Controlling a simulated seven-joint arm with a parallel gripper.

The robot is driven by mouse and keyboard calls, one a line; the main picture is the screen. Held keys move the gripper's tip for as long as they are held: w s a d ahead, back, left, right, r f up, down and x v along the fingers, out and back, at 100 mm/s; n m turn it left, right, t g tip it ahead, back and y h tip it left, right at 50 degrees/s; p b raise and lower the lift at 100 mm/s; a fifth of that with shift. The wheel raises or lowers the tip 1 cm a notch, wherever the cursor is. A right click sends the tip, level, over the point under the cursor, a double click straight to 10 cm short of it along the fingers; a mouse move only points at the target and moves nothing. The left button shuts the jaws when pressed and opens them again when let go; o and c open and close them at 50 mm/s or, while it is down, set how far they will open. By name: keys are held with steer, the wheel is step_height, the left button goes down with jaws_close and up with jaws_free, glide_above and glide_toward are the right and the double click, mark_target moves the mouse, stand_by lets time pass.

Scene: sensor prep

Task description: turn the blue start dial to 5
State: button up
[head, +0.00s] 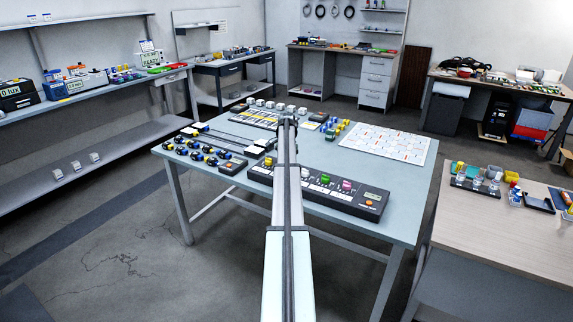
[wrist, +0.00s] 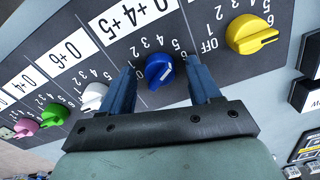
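The blue dial (wrist: 158,71) sits on a dark panel in the wrist view, with a pale pointer line on its face. Printed numbers surround it, partly covered by my fingers; I cannot tell for sure which number it points at. My gripper (wrist: 160,68) is open, with one finger on each side of the dial and a visible gap on both sides. In the head view my arm crosses the control box (head: 372,205) and hides the blue dial and the gripper's fingertips.
A yellow dial (wrist: 253,35) is to the right of the blue one; white (wrist: 94,96), green (wrist: 54,115) and pink (wrist: 26,127) dials are to the left. In the head view, blue-and-black parts (head: 205,153) lie left of the box and a white chart (head: 385,142) lies behind it.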

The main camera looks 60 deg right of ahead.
step_height(320, 180, up, 14)
stand_by(0.8)
steer(key=shift+f, duration=0.15)
stand_by(0.4)
